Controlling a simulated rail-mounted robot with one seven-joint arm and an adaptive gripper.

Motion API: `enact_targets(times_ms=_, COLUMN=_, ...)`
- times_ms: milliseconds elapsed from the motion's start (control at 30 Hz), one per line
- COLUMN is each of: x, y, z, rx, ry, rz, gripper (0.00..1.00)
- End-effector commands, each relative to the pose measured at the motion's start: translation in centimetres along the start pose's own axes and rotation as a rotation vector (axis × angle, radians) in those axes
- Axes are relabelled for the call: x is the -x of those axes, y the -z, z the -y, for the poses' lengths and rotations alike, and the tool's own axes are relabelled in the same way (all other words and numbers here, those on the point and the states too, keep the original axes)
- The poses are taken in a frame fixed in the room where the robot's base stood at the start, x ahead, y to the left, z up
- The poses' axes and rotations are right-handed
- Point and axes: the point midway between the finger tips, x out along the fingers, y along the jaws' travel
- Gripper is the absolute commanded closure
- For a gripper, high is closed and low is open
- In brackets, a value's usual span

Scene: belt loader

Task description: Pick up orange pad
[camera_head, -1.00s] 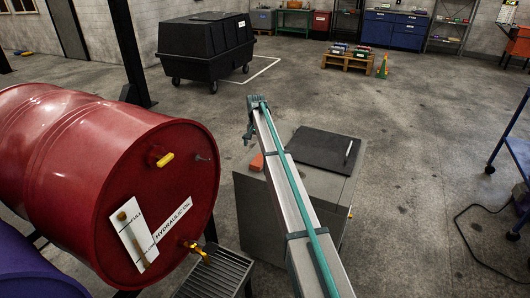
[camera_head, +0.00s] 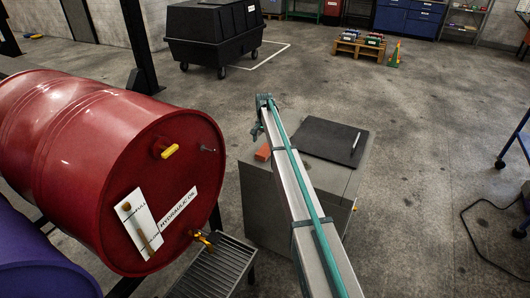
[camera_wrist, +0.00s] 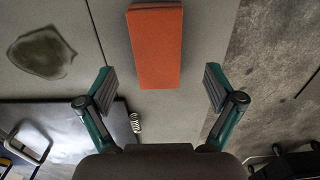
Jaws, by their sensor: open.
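The orange pad (camera_head: 263,153) lies on top of a grey cabinet (camera_head: 262,190), left of my arm in the head view. In the wrist view the orange pad (camera_wrist: 156,46) is a rectangular block at top centre, beyond the fingertips and roughly between their lines. My gripper (camera_wrist: 160,88) has its two fingers spread wide with nothing between them. In the head view my gripper (camera_head: 258,130) shows small at the far end of the arm, above and near the pad. The gap in height between gripper and pad is hard to tell.
A dark stain (camera_wrist: 41,54) marks the surface in the wrist view.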

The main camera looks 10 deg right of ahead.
Motion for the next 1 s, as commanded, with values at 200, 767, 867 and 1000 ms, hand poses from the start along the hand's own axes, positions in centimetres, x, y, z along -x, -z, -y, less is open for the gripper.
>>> enact_targets(times_ms=200, x=-2.8, y=0.1, z=-0.4, rx=0.0, ry=-0.001, rz=0.001, gripper=0.08)
enact_targets(times_ms=767, x=-4.1, y=0.1, z=-0.3, rx=0.0, ry=0.0, rz=0.0, gripper=0.43)
enact_targets(times_ms=867, x=-4.1, y=0.1, z=-0.3, rx=0.001, ry=0.0, rz=0.0, gripper=0.6)
enact_targets(times_ms=1000, x=-4.1, y=0.1, z=-0.3, rx=0.001, ry=0.0, rz=0.0, gripper=0.72)
